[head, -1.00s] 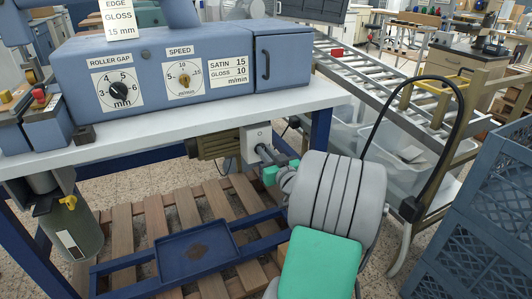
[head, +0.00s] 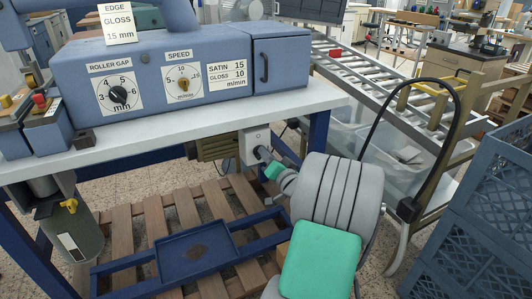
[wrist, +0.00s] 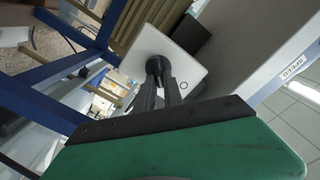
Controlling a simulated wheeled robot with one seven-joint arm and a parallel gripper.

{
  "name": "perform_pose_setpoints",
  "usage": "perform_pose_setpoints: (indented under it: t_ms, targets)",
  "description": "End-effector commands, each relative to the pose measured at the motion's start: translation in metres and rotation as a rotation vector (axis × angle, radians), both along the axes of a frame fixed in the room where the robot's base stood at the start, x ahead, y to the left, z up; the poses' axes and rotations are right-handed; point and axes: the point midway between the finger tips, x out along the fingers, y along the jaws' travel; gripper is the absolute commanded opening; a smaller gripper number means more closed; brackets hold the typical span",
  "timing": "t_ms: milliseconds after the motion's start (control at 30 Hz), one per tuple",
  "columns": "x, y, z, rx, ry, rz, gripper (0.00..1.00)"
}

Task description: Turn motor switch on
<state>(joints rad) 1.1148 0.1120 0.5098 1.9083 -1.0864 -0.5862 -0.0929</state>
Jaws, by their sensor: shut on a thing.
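The motor switch is a light grey box (head: 252,146) mounted under the table's front edge. It also shows in the wrist view (wrist: 141,45), with a dark round knob (wrist: 154,64) on its face and a small ring-shaped mark to one side. My gripper (head: 265,155) reaches the switch from the lower right in the head view. In the wrist view my gripper (wrist: 163,78) has its two dark fingers closed on the knob, one on each side. The fingertips partly hide the knob, so its exact setting is hard to read.
The blue machine (head: 190,80) with roller gap and speed dials stands on the white tabletop (head: 200,130) above the switch. A blue table leg (head: 319,132) stands close right of it. A brownish ribbed motor (head: 215,148) is just left. Blue crates (head: 490,220) stand at right.

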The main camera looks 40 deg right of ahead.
Motion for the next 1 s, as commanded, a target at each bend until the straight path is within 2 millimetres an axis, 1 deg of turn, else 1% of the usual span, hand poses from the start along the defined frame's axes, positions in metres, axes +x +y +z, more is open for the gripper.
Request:
perform_pose_setpoints:
  t_ms: [233,600,800,1000]
  targets:
    - [-0.0006,-0.0021,0.0007,0.223,-0.065,-0.001,0.0]
    - [-0.0014,-0.0037,-0.0033,0.551,-0.161,-0.002,0.0]
    - [-0.0015,-0.0044,-0.0051,0.689,-0.203,-0.001,0.0]
    - [-0.0016,-0.0044,-0.0071,0.78,-0.229,-0.001,0.0]
